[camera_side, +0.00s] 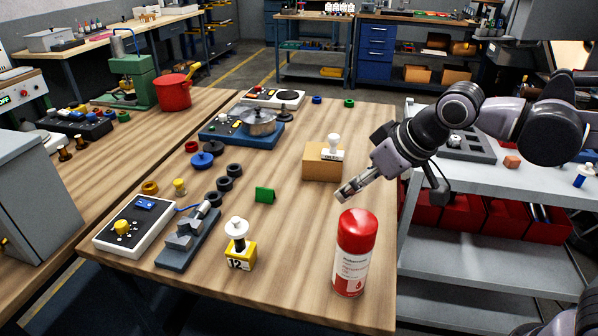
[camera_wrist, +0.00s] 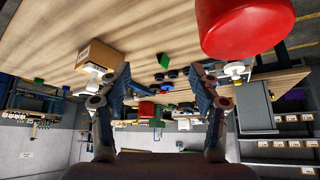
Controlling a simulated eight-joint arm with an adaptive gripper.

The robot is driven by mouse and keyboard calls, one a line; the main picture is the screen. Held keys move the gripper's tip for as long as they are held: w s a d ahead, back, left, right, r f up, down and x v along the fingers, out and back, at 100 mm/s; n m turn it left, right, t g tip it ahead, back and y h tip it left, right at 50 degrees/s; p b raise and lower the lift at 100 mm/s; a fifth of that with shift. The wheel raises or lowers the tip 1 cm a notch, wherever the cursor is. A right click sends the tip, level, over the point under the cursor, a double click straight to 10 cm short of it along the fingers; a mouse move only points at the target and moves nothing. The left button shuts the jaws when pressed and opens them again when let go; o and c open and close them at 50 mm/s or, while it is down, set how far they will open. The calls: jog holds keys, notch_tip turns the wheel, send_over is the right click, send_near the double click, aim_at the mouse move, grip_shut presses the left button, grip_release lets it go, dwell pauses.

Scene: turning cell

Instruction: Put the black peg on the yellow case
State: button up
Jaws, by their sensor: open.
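A small yellow case (camera_side: 241,260) marked "12" stands near the table's front edge in the side view. I cannot clearly pick out a separate black peg; several black rings (camera_side: 229,177) lie behind the grey clamp. My gripper (camera_side: 345,190) is open and empty above the table, to the right of the case and behind the red extinguisher. In the wrist view my open gripper (camera_wrist: 161,76) has its fingers spread. A white-topped object (camera_wrist: 236,70) shows beyond the right finger, perhaps the peg on the case.
A red extinguisher (camera_side: 354,257) stands close in front of my gripper. A cardboard box (camera_side: 322,168) with a white-handled stamp (camera_side: 333,147) stands behind it. A green block (camera_side: 265,195), a grey clamp (camera_side: 188,239) and a control box (camera_side: 135,224) lie leftward. The table between box and extinguisher is clear.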

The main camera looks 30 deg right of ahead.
jog(key=s+d+f+m+h, duration=0.1)
jog(key=s+d+f, duration=0.5)
jog(key=d, duration=0.6)
jog(key=s+m, duration=0.1)
jog(key=s, duration=0.1)
jog(key=shift+s+d+f+m+t+h, duration=0.15)
jog(key=shift+s+d+m+t+h, duration=0.15)
jog(key=shift+m, duration=0.1)
jog(key=shift+a, duration=0.1)
